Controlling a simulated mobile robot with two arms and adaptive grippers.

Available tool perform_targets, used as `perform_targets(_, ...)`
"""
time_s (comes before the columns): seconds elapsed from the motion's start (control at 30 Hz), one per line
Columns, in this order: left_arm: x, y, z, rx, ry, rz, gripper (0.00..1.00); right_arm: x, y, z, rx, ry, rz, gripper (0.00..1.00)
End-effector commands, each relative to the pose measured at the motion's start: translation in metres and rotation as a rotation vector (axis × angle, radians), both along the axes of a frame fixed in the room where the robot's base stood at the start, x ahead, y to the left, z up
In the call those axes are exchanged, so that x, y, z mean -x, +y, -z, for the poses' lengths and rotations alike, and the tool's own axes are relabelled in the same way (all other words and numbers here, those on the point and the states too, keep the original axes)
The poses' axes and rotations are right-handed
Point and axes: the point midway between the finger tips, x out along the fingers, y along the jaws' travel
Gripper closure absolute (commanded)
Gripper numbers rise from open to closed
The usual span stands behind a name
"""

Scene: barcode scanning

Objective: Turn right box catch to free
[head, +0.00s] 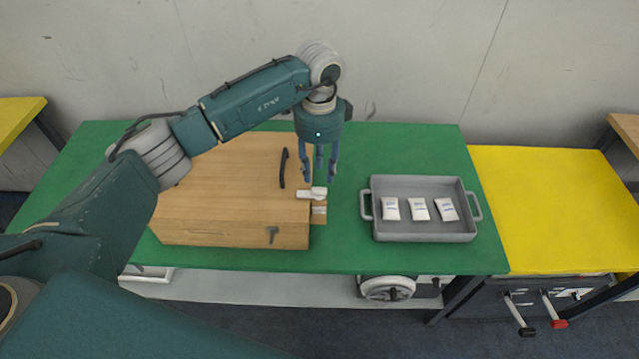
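A closed wooden box (230,190) sits on the left half of the green table. A small grey catch (272,234) shows on the right part of its front face; its exact turn is too small to tell. A black handle (283,168) lies on the lid. My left gripper (319,178) points down above the box's right edge, behind and to the right of the catch and apart from it. Its fingers are spread, with nothing visible between them. My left arm hides the box's back left part. My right gripper is out of view.
White pieces (312,193) sit at the box's right edge, just below my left fingers. A grey tray (422,237) with three white packets stands to the right. The green table (340,258) is clear in front of the box.

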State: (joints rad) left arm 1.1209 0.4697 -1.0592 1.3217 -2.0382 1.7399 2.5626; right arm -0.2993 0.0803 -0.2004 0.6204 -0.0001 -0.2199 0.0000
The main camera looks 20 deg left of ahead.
Motion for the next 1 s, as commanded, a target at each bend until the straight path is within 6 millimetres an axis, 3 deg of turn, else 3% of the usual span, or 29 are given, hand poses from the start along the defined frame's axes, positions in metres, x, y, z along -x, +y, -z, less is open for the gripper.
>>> perform_targets(0.33, 0.001, -0.001, 0.057, 0.002, 0.001, 0.001, 0.65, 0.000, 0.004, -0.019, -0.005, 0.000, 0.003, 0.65)
perform_targets(0.77, 0.000, -0.001, 0.070, 0.004, -0.001, 0.004, 0.65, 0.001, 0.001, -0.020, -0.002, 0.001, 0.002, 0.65)
perform_targets(0.93, 0.000, -0.001, 0.069, 0.004, -0.001, 0.004, 0.96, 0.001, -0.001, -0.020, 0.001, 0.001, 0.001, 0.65)
perform_targets(1.0, 0.000, -0.001, 0.069, 0.004, -0.001, 0.003, 1.00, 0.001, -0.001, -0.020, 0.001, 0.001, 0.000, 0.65)
